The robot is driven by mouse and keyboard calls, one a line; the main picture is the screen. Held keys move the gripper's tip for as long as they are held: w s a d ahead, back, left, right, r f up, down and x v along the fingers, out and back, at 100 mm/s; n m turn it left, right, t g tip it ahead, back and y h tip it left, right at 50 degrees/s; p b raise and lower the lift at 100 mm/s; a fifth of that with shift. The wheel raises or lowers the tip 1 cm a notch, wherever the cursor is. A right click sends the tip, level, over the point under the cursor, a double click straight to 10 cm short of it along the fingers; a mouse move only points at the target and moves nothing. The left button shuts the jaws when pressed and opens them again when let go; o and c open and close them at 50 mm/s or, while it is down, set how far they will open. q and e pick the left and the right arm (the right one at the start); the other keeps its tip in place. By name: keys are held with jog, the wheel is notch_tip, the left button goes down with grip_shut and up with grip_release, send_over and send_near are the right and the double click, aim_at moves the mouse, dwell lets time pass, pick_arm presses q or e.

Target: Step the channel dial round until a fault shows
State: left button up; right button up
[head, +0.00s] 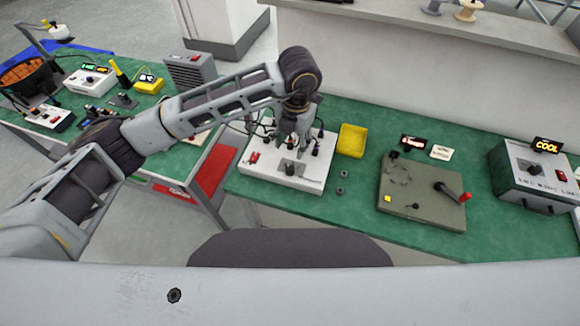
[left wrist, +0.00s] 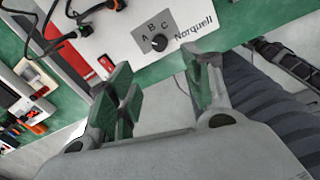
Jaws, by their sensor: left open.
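A white box (head: 259,180) stands on the green table under my left arm. It has a grey plate with a dark dial knob (head: 290,168). In the left wrist view the knob (left wrist: 159,42) sits below the letters A, B, C, beside the word Norquell. I cannot tell surely which letter it points at. My left gripper (head: 297,148) is above the box. In the left wrist view its open fingers (left wrist: 162,78) are empty and apart from the knob. My right gripper is not in view. No fault sign is readable in these views.
Further right are a grey-green panel (head: 420,208) with a red-tipped lever, a small dark display (head: 413,142) with red marks, and a box topped by a COOL display (head: 546,145). Cables and plugs crowd the box's back.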

aim_at(290, 169)
pick_arm(q)
jog(key=shift+w+a+f+p, duration=0.1)
jog(key=shift+f+p, duration=0.25)
jog(key=shift+f, duration=1.9)
jog(key=shift+w+a+f+p, duration=0.15)
jog(key=shift+f+p, duration=0.15)
jog(key=shift+f, duration=1.95)
jog(key=shift+s+a+f+p, duration=0.1)
jog(key=shift+f+p, duration=0.25)
jog(key=shift+f, duration=1.9)
jog(key=c, duration=1)
